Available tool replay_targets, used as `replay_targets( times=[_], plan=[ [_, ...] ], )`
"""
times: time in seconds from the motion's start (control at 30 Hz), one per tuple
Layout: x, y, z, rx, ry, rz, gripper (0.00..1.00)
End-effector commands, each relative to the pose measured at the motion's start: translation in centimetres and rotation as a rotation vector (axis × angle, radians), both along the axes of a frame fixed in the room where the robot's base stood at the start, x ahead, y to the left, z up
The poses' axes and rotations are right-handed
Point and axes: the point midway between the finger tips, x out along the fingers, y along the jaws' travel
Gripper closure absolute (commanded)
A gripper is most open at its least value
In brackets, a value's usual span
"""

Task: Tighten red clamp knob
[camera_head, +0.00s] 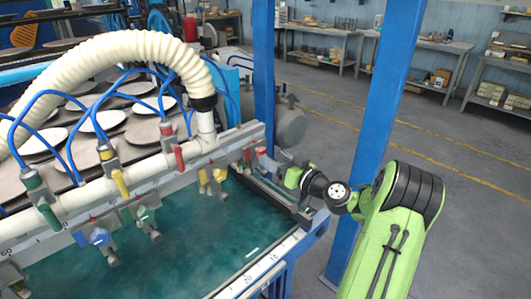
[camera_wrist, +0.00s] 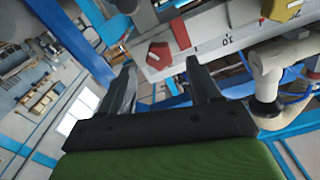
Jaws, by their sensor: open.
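A red clamp knob (camera_wrist: 158,54) sits at the end of the ruled metal rail, beside a red lever (camera_wrist: 181,34). It shows between and just beyond my gripper's fingertips in the wrist view, with no contact visible. My gripper (camera_wrist: 160,75) is open and empty, its two dark fingers apart. In the head view my gripper (camera_head: 272,167) is at the right end of the rail, close to the small red knob (camera_head: 261,151). The fingertips are small there, and the exact gap cannot be told.
The rail (camera_head: 215,160) carries yellow clamps (camera_head: 213,178), a green clamp (camera_head: 145,218), a blue clamp (camera_head: 95,238) and another red lever (camera_head: 179,158). A ribbed cream hose (camera_head: 120,48) arches above. Blue posts (camera_head: 375,120) stand near my arm.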

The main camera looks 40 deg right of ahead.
Motion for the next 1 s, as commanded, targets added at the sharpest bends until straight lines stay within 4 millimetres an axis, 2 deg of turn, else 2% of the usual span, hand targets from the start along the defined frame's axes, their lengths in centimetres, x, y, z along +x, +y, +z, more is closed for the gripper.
replay_targets(
  times=[0.1, 0.2, 0.53, 0.9, 1.0],
  plan=[
    [2.5, 0.4, 0.1, 0.000, -0.001, 0.003, 0.37],
    [3.8, 0.6, 0.0, 0.000, 0.001, 0.001, 0.37],
    [4.4, 0.6, 0.0, 0.001, 0.002, -0.002, 0.37],
    [4.4, 0.6, 0.0, 0.001, 0.002, 0.000, 0.93],
    [4.4, 0.6, 0.0, 0.003, 0.003, -0.001, 0.93]
  ],
)
